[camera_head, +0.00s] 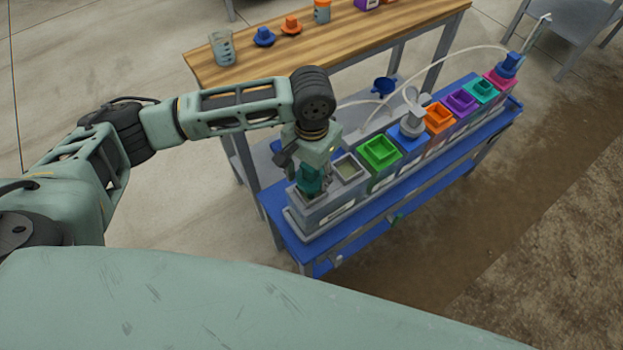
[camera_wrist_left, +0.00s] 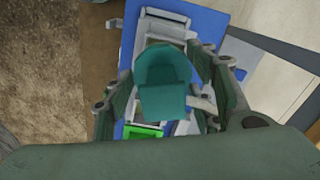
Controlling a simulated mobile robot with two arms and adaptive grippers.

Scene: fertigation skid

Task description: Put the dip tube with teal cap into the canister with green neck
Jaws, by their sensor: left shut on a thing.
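My left gripper (camera_head: 312,172) is shut on the teal cap (camera_head: 311,184) of the dip tube, above the grey parking slots at the near left end of the blue skid. The teal cap (camera_wrist_left: 163,82) fills the space between the fingers in the left wrist view. The tube below the cap is hidden, so I cannot tell whether it is inside a slot. The canister with green neck (camera_head: 380,152) stands to the right of the gripper, past a grey square opening. Its green neck (camera_wrist_left: 143,132) also shows partly below the cap in the left wrist view. My right gripper is not in view.
A blue-necked canister (camera_head: 410,137) holding a pale grey fitting stands right of the green one. Orange (camera_head: 438,117), purple (camera_head: 460,103), teal (camera_head: 481,90) and pink (camera_head: 500,78) necks follow. A pale hose arches behind the row. A wooden table (camera_head: 340,38) with small items stands behind.

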